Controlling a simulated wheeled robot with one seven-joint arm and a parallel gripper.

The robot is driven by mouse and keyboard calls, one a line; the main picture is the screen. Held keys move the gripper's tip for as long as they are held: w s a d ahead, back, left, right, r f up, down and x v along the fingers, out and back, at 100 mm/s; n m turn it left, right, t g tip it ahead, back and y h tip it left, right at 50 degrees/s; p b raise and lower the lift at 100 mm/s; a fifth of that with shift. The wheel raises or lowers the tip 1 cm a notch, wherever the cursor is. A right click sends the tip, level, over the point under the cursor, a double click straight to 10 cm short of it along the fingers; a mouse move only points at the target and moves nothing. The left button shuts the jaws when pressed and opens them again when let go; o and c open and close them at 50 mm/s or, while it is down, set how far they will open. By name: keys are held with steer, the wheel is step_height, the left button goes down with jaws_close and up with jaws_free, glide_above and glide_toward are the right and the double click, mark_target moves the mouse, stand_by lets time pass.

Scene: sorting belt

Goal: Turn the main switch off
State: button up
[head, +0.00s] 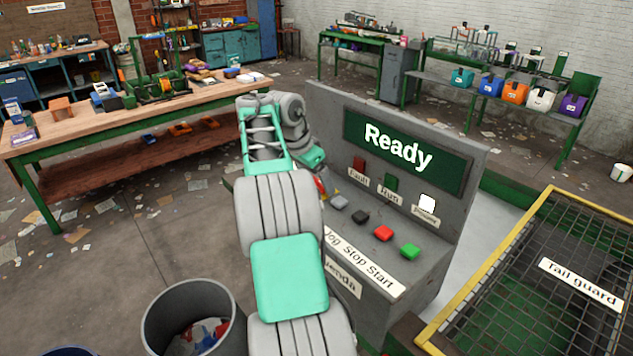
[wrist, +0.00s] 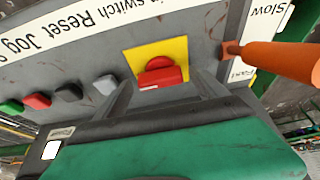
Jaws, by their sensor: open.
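The main switch (wrist: 160,72) is a red rotary knob on a yellow plate (wrist: 133,58), at the middle of the wrist view. The label beside it is partly cut off. My gripper (wrist: 166,88) is open, with one grey finger on either side of the knob's near edge. Whether the fingers touch the knob I cannot tell. In the head view my arm mostly hides that end of the control console (head: 412,258). The console's screen (head: 398,147) reads "Ready", and the white power lamp (head: 427,203) looks lit.
An orange lever (wrist: 275,60) between "Slow" and "Fast" labels stands close right of the switch in the wrist view. Grey, black, red (head: 383,233) and green (head: 410,251) buttons line the console. A grey bin (head: 195,298) and the tail guard (head: 560,270) flank it.

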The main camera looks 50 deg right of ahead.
steer(key=shift+c, duration=0.4)
steer(key=c, duration=1.2)
steer(key=shift+d, duration=0.1)
steer(key=shift+c, duration=0.5)
